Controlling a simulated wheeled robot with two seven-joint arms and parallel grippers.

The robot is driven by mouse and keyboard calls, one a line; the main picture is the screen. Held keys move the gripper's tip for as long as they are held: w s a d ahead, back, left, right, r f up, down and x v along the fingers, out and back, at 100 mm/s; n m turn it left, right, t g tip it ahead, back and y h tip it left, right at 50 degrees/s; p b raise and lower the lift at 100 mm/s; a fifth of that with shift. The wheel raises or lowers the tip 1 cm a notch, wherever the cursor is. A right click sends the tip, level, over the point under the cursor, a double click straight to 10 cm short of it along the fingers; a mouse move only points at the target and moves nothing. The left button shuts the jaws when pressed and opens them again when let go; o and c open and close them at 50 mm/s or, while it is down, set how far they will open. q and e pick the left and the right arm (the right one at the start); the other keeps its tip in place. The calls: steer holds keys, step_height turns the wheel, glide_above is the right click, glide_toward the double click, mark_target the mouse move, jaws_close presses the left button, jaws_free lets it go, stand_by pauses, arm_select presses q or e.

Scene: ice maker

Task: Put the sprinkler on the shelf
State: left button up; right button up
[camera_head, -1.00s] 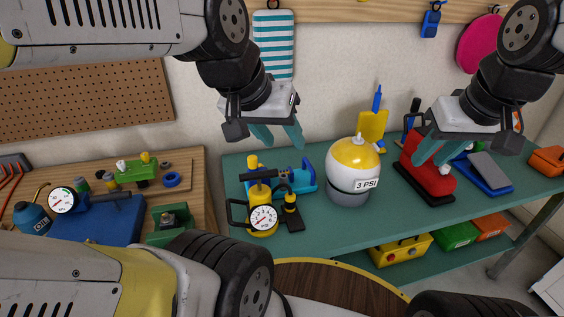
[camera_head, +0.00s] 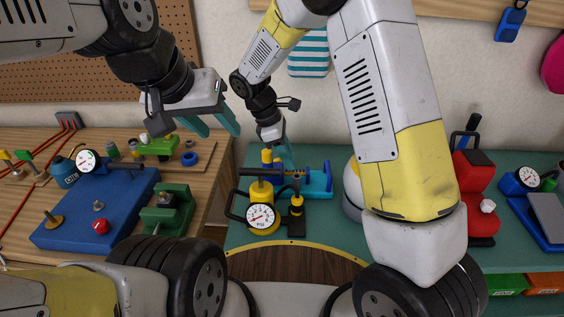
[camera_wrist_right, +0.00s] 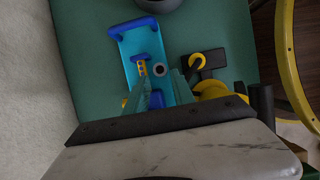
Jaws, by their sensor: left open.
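A teal and blue device (camera_head: 318,183), which looks like the sprinkler, sits on the green bench top behind a yellow pump with a round gauge. It also shows in the right wrist view (camera_wrist_right: 133,47), with a blue bar at one end and a grey ring near its middle. My right gripper (camera_head: 287,157) points down right above this device, its two fingers apart. The right wrist view shows the fingers over its near end; contact cannot be told. My left gripper (camera_head: 213,124) is open and empty, in the air above the left table.
The yellow pump (camera_head: 261,216) and its black stand are close beside the device. My right arm hides most of the white and yellow tank. A red tool (camera_head: 476,195) stands to the right. A green box (camera_head: 505,286) and an orange box (camera_head: 546,284) sit lower, under the bench top.

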mark_target(300, 181)
steer(key=x, duration=0.8)
steer(key=shift+w+a+f, duration=0.1)
steer(key=shift+a, duration=0.05)
jaws_close()
stand_by(1.2)
